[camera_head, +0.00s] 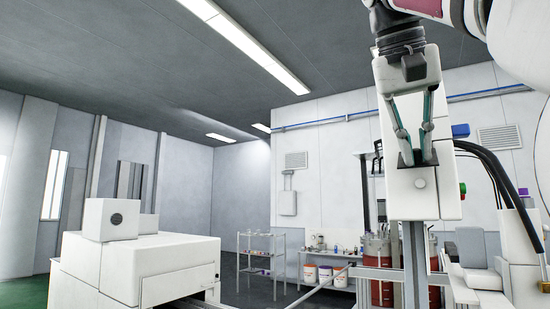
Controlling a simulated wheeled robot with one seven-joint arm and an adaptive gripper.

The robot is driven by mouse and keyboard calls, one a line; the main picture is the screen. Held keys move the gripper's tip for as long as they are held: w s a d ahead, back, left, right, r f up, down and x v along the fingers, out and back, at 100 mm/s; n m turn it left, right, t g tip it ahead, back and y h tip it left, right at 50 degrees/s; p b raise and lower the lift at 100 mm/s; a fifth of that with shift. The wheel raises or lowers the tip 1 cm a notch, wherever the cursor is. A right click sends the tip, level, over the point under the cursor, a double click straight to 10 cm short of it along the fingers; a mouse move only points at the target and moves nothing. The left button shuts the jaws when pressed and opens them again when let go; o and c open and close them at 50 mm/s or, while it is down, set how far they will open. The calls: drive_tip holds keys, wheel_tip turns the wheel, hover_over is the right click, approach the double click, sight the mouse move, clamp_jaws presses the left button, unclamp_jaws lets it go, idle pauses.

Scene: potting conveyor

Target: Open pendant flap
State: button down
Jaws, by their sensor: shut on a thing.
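My gripper (419,162) hangs down at the upper right with its fingertips close together at the front of a white pendant box (448,172). It is shut on a small dark part at the box's front, which I take to be the pendant flap's handle (405,157). The fingers hide much of this part. A pale front panel (412,203) with a small round mark lies just below the fingertips. I cannot tell clearly where the flap's edges run or whether it stands open.
Dark hoses (492,160) curve down right of the box. A grey post (416,265) stands below it. A white machine housing (140,268) stands at left. A wire shelf (258,262) and a bench with tubs (328,272) stand behind. Open floor lies between.

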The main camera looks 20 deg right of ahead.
idle(0.3)
drive_tip(key=c, duration=1.6)
unclamp_jaws()
drive_tip(key=shift+w, duration=0.1)
